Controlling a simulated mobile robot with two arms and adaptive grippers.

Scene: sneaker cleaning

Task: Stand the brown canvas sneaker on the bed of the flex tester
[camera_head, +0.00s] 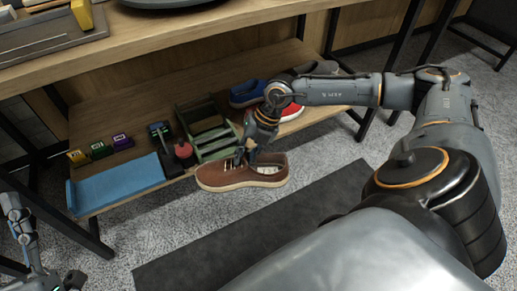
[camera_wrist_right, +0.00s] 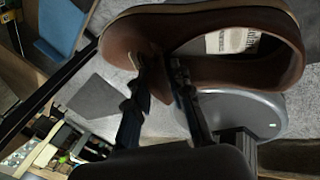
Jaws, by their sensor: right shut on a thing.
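The brown canvas sneaker (camera_head: 240,175) has a pale sole and hangs in front of the lower shelf, roughly level, toe to the left. My right gripper (camera_head: 250,155) is shut on its upper from above. In the right wrist view the sneaker (camera_wrist_right: 200,40) fills the top, with its opening and pale insole label showing. The right gripper's fingers (camera_wrist_right: 162,85) pinch its upper edge there. My left gripper (camera_head: 66,282) is partly in view at the bottom left, away from the sneaker; its jaw state is unclear. I cannot clearly identify the flex tester; a grey device (camera_head: 45,35) with yellow parts stands on the upper table.
The lower shelf (camera_head: 100,115) holds a blue mat (camera_head: 115,187), small coloured blocks (camera_head: 98,150), a green rack (camera_head: 207,130), a dark red round-bodied item (camera_head: 184,152), a blue shoe (camera_head: 246,93) and a red shoe (camera_head: 290,112). Black table legs (camera_head: 375,95) stand at the right.

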